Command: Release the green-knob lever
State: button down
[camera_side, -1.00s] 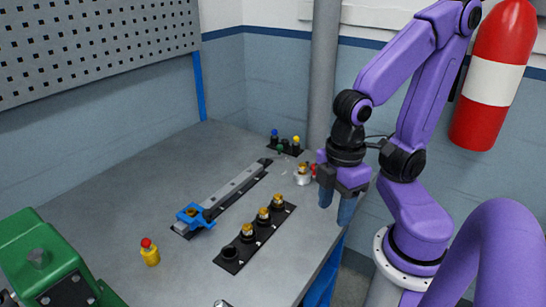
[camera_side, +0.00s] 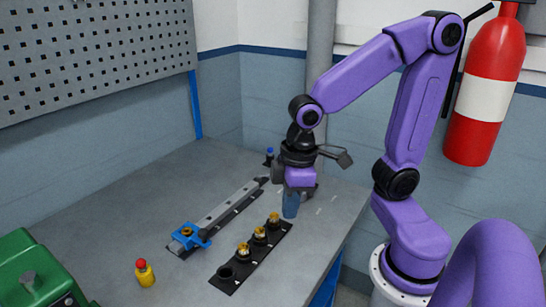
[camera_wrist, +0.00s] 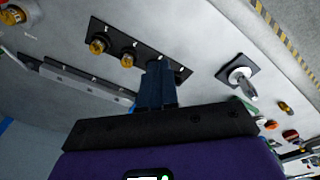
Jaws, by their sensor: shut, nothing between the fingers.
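My gripper (camera_side: 290,208) is shut and empty, with its blue fingers pointing down above the table at the back, beside the far end of the rail. Its fingers (camera_wrist: 157,85) are together in the wrist view. The green-knob lever is not visible in the side view now; my gripper and wrist block most of the lever group. Only a blue knob (camera_side: 269,152) of that group shows, just left of my wrist. I cannot make out the green-knob lever in the wrist view.
A grey rail (camera_side: 228,202) carries a blue block (camera_side: 189,236). A black plate (camera_side: 218,281) holds several gold pulleys and an empty-looking black socket. A yellow post with a red top (camera_side: 145,275) and a green machine (camera_side: 30,262) stand at left. Open tabletop surrounds the rail.

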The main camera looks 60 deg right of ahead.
jog(key=w+d+m+t, duration=0.1)
jog(key=w+d+m, duration=0.35)
jog(key=w, duration=0.45)
jog(key=w+d+m+t, duration=0.1)
jog(key=w+d+m, duration=0.4)
jog(key=w, duration=0.4)
jog(key=w+d+m+h, duration=0.1)
jog(key=w+d+m, duration=0.1)
jog(key=d, duration=0.8)
jog(key=w+d+m+h, duration=0.1)
jog(key=w+d+m, duration=0.2)
jog(key=d, duration=0.7)
jog(key=shift+w+d+r+h, duration=0.2)
jog(key=shift+w+r+h, duration=0.1)
jog(key=shift+w, duration=0.1)
jog(key=shift+f, duration=0.15)
jog(key=x, duration=1)
jog(key=shift+w+f, duration=0.1)
jog(key=shift+w, duration=0.1)
jog(key=shift+s+a, duration=0.55)
jog(key=shift+s, duration=0.4)
jog(key=shift+s+a, duration=0.45)
jog(key=shift+s, duration=0.3)
